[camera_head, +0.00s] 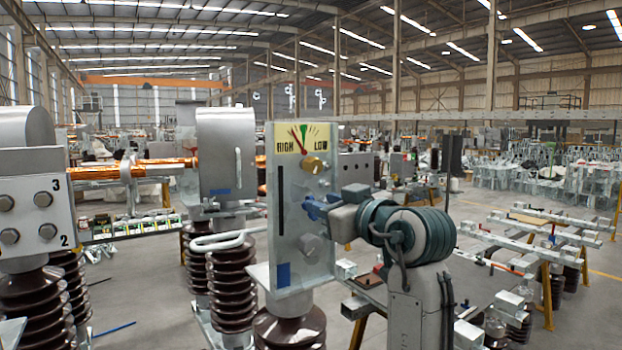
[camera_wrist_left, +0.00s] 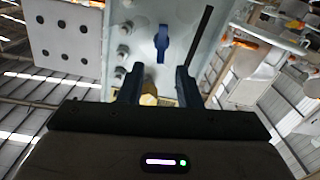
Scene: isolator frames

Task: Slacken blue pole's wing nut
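The blue wing nut (camera_head: 311,208) is on the tall grey panel (camera_head: 297,255), below the HIGH/LOW gauge. A blue patch (camera_head: 284,273) marks the panel's lower part. My left gripper (camera_head: 328,210) is at the panel's right side, close to the wing nut. In the left wrist view the wing nut (camera_wrist_left: 162,43) stands upright on the panel, just beyond the tips of my left gripper (camera_wrist_left: 159,72). The two dark fingers are apart, with nothing held between them. Contact with the nut does not show. My right gripper is not in view.
A brass knob (camera_head: 314,166) sits on the panel above the wing nut; it shows between the fingers in the left wrist view (camera_wrist_left: 149,99). A grey bolt (camera_head: 311,244) is lower down. Brown ribbed insulators (camera_head: 232,285) and a bolted plate (camera_head: 32,205) stand left.

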